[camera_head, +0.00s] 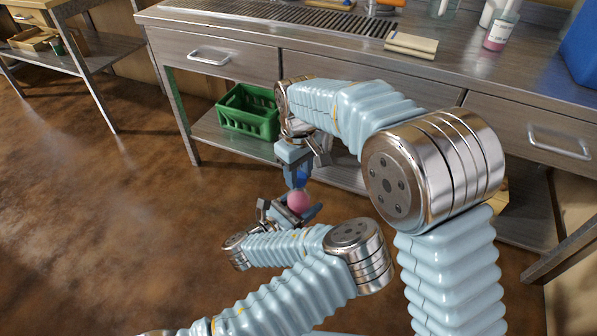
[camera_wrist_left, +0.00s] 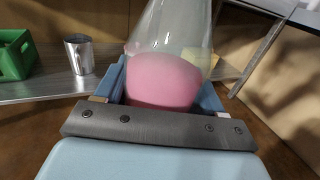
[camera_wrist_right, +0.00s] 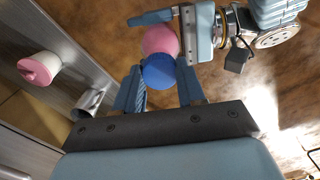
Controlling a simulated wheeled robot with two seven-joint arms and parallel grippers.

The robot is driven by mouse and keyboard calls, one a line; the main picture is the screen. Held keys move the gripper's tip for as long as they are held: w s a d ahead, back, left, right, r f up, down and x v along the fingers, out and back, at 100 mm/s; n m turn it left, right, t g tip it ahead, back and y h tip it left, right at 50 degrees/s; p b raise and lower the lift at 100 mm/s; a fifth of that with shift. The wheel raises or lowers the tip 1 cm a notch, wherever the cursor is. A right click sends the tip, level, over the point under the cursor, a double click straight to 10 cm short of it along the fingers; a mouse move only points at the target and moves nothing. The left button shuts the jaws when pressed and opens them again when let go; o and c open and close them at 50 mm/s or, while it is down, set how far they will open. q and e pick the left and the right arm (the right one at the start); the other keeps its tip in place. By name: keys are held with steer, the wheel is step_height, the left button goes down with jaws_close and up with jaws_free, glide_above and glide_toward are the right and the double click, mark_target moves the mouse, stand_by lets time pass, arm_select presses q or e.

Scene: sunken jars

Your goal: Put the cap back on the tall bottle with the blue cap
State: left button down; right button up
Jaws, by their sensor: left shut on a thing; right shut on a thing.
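My left gripper (camera_head: 292,211) is shut on a clear bottle with pink liquid, whose pink part (camera_head: 298,201) shows in the head view. In the left wrist view the bottle (camera_wrist_left: 166,78) stands between the blue fingers, narrowing upward; its top is out of frame. My right gripper (camera_head: 298,176) points down above it, shut on the blue cap (camera_head: 303,178). In the right wrist view the blue cap (camera_wrist_right: 158,73) is between the fingers, with the pink of the bottle (camera_wrist_right: 160,40) right behind it. Whether the cap touches the bottle's mouth is hidden.
A steel bench (camera_head: 330,42) runs across the back, with a pink-liquid bottle (camera_head: 499,32), a pale block (camera_head: 411,44) and a blue bin (camera_head: 583,50). A green crate (camera_head: 247,112) and a metal cup (camera_wrist_left: 80,54) are on the lower shelf. The floor at left is clear.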

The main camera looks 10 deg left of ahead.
steer(key=o, duration=1.2)
steer(key=shift+o, duration=0.2)
step_height(320, 180, up, 12)
